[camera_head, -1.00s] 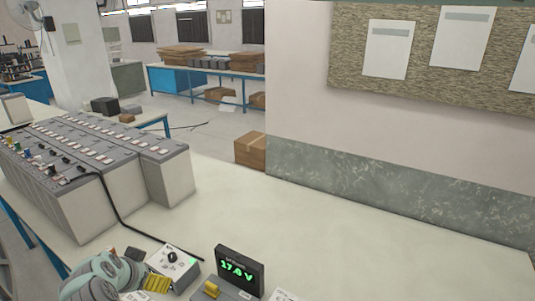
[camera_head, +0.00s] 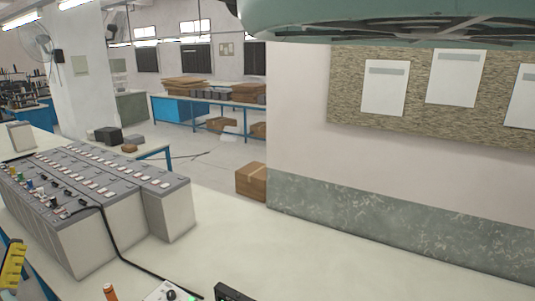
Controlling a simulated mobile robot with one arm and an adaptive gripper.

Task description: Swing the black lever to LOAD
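A white-topped control box (camera_head: 158,292) is at the bottom edge, cut off by the frame. On it I see a dark knob (camera_head: 171,294) and a green light; I cannot tell whether this dark part is the black lever, and no LOAD marking is readable. A dark meter (camera_head: 232,292) stands just right of it, only its top showing. The rest of the gripper is out of frame.
Grey battery cells (camera_head: 120,190) stand in rows on the table at left, with a black cable (camera_head: 115,245) running to the box. An orange cylinder (camera_head: 110,292) shows at the bottom edge. The pale tabletop (camera_head: 290,250) to the right is clear.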

